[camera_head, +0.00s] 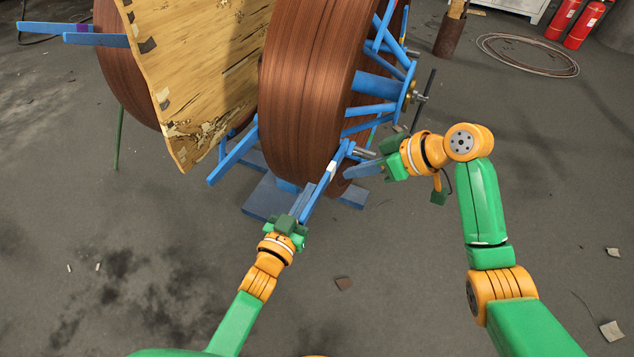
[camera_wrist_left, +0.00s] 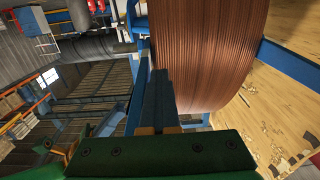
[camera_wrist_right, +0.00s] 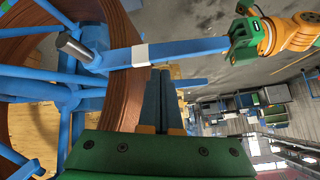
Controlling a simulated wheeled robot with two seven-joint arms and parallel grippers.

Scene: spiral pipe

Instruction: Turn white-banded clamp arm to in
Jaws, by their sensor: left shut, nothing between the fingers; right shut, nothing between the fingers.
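The white-banded clamp arm (camera_head: 332,166) is a blue bar at the lower front of the brown coil (camera_head: 305,80). It slants down and left from its pivot toward my left gripper. In the right wrist view the white-banded clamp arm (camera_wrist_right: 185,51) runs right from a grey pivot pin, with its white band near the pin. My left gripper (camera_head: 304,192) is shut and empty beside the arm's lower end; contact is unclear. Its fingers (camera_wrist_left: 157,75) face the coil. My right gripper (camera_head: 347,172) is shut and empty near the pivot; its fingers (camera_wrist_right: 161,72) sit just below the band.
A worn wooden flange (camera_head: 205,70) stands left of the coil. Blue spokes (camera_head: 372,110) and a hub are close to my right gripper. A blue base plate (camera_head: 268,198) lies under the coil. The floor in front is mostly open.

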